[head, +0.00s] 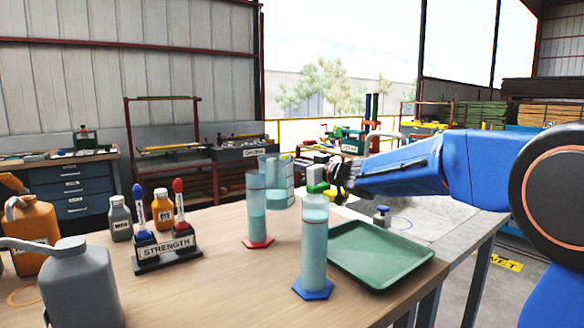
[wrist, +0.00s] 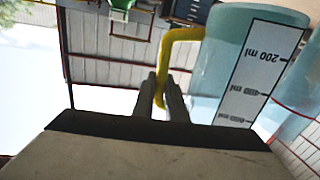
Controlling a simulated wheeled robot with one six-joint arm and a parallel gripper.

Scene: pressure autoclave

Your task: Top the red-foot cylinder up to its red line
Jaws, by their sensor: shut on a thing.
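The red-foot cylinder (head: 257,222) stands upright on the wooden bench, with pale blue liquid whose surface shows below a thin dark line near its top. A clear beaker (head: 284,186) with pale liquid is just right of its upper part, overlapping it in the head view. My gripper (head: 326,190) is right of the beaker. In the wrist view my gripper (wrist: 160,98) is shut on the yellow handle (wrist: 178,45) of the beaker (wrist: 222,55), whose ml scale appears upside down. Whether the beaker touches the cylinder is unclear.
A blue-foot cylinder (head: 314,255) stands in front of my gripper. A green tray (head: 395,272) lies to the right.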

